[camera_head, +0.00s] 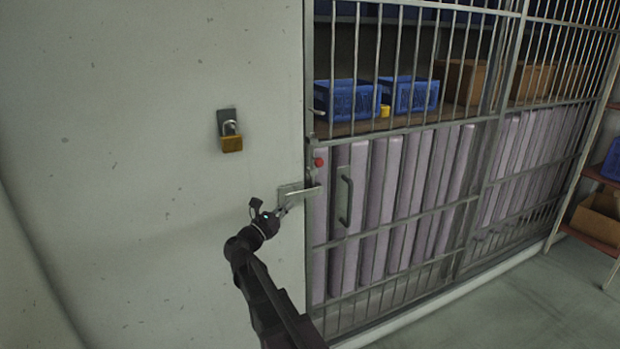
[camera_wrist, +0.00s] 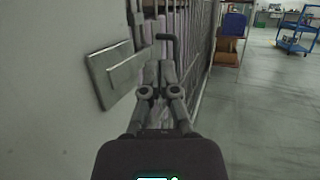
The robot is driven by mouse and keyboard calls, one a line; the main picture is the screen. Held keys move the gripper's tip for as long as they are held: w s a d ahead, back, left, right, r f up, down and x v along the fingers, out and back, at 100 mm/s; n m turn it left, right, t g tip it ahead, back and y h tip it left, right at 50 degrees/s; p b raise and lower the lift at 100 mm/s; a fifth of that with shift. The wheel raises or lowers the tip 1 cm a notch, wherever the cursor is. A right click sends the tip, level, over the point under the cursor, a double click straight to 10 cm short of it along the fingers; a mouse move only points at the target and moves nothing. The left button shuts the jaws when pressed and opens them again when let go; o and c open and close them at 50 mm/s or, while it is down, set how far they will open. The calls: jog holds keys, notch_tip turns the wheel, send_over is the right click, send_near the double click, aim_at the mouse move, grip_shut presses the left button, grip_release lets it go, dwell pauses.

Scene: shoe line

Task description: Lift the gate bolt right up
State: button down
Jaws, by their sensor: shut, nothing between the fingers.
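The gate bolt (camera_head: 304,192) is a flat, pale metal bar on a plate on the wall beside the gate. It lies roughly level, its right end reaching across the gate's edge. The plate and bar (camera_wrist: 124,76) also show at the left of the wrist view. The barred gate (camera_head: 392,236) appears closed against the wall. My gripper (camera_head: 283,211) is just below and left of the bar in the head view. In the wrist view its fingers (camera_wrist: 158,72) are together and empty, to the right of the plate. I cannot tell whether they touch the bar.
A dark pull handle (camera_head: 344,197) and a red knob (camera_head: 319,162) are on the gate. A padlock (camera_head: 231,142) hangs on the wall above left. Blue bins (camera_head: 347,101) stand on a shelf behind the bars. Open floor (camera_wrist: 265,115) lies to the right.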

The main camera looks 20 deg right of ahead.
jog(key=p, duration=0.4)
send_near(313, 158)
jog(key=s+d+f, duration=0.1)
jog(key=d+f, duration=0.1)
jog(key=d, duration=0.3)
jog(key=shift+w+d+r+p, duration=0.1)
jog(key=shift+d+r+p, duration=0.75)
jog(key=shift+r+p, duration=0.25)
jog(key=shift+f, duration=0.1)
notch_tip(313, 158, up, 5)
jog(key=p, duration=0.5)
